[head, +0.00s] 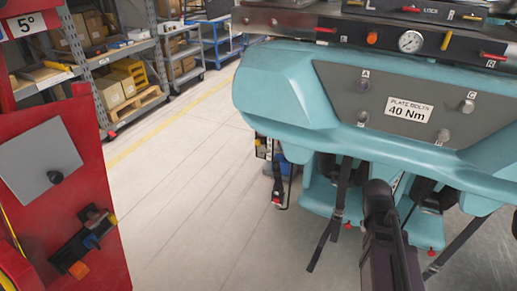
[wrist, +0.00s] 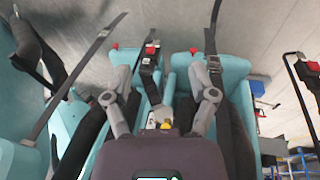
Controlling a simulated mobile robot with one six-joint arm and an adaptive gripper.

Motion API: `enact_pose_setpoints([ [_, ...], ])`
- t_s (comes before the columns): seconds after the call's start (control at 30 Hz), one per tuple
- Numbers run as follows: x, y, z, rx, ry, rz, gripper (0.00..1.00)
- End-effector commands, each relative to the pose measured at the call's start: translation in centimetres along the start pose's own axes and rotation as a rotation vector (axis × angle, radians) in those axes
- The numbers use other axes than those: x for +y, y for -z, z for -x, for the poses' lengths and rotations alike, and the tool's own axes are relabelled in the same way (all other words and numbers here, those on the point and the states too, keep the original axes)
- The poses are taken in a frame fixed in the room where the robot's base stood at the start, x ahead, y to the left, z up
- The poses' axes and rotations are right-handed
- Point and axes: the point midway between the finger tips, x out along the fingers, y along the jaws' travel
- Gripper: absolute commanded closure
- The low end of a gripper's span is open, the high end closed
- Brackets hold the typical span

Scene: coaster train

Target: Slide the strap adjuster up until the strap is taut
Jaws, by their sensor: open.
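In the wrist view my gripper (wrist: 160,76) is open, with its two grey fingers apart and nothing held between them. A dark strap (wrist: 154,92) with a black, red-marked fitting (wrist: 149,57) runs up between and beyond the fingers; contact is not visible. A second strap (wrist: 72,82) slants up at left, with a small fitting (wrist: 104,33) on it. A third strap (wrist: 214,40) hangs at right, with a dark fitting near its upper seat edge. I cannot tell which fitting is the adjuster. In the head view, black straps (head: 323,243) hang below the teal car (head: 285,85); my arm hides part of them.
Teal seats with black padding (wrist: 238,140) stand close on both sides of the fingers. A red cabinet (head: 95,240) stands at left in the head view. Shelves (head: 140,50) line the back. The floor (head: 190,190) between cabinet and car is clear.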

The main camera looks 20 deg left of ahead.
Motion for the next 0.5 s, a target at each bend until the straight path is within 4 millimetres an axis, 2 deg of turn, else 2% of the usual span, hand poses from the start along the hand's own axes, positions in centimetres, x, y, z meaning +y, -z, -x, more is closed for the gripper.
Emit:
enact_pose_setpoints([
  [0.03, -1.4, 1.2, -0.8, 0.035, -0.032, -0.009, 0.26],
  [0.2, -4.7, 4.3, -1.1, 0.170, -0.130, -0.063, 0.26],
  [0.37, -8.4, 7.0, -0.8, 0.317, -0.195, -0.105, 0.26],
  [0.5, -12.2, 9.0, -0.1, 0.455, -0.228, -0.137, 0.26],
])
